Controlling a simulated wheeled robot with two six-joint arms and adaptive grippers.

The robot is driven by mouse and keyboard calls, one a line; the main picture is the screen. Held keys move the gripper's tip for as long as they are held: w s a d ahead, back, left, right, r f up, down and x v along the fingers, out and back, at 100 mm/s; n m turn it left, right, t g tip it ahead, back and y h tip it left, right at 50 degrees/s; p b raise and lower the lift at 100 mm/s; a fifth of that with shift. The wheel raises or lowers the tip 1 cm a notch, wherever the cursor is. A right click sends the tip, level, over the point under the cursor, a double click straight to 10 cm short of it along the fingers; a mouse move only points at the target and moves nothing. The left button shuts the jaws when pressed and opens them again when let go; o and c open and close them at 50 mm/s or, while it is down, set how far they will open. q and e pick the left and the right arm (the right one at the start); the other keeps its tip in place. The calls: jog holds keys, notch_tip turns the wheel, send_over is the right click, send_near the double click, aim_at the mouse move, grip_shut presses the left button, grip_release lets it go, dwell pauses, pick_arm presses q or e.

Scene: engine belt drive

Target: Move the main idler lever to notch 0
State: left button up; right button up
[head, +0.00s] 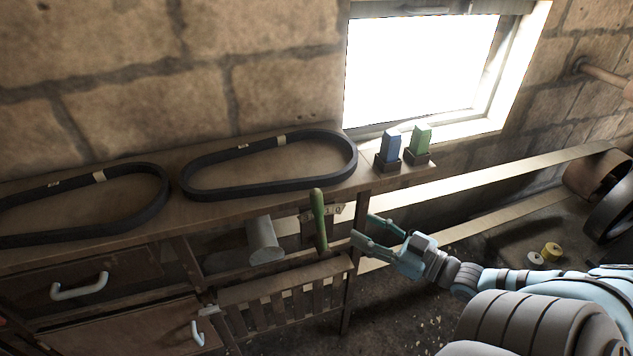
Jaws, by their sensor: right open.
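The idler lever is a green handle (319,220) that stands nearly upright at the bench front. A small pale notch plate (334,211) with markings sits behind its upper part; I cannot read for sure which notch the lever is in. My right gripper (362,231) is open and empty, just right of the lever, its fingers pointing left towards it. A gap shows between the fingertips and the handle. My left gripper is not in view.
Two black belts (270,192) lie on the bench top. A blue block (391,146) and a green block (420,139) stand in holders below the window. A pale flat belt (480,181) runs right to a drum. A slatted rack (285,299) is below.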

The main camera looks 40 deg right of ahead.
jog(key=b, duration=0.2)
send_near(323, 205)
jog(key=x, duration=0.4)
jog(key=shift+w+a+f, duration=0.1)
jog(key=shift+a+f, duration=0.05)
jog(key=b+x, duration=0.3)
jog(key=b, duration=0.1)
jog(key=b+x, duration=0.4)
jog(key=shift+f, duration=0.25)
jog(key=shift+w+a+r+b, duration=0.1)
jog(key=shift+r+b, duration=0.05)
jog(key=shift+b, duration=0.15)
jog(key=shift+r, duration=0.25)
jog(key=shift+c, duration=0.3)
grip_shut()
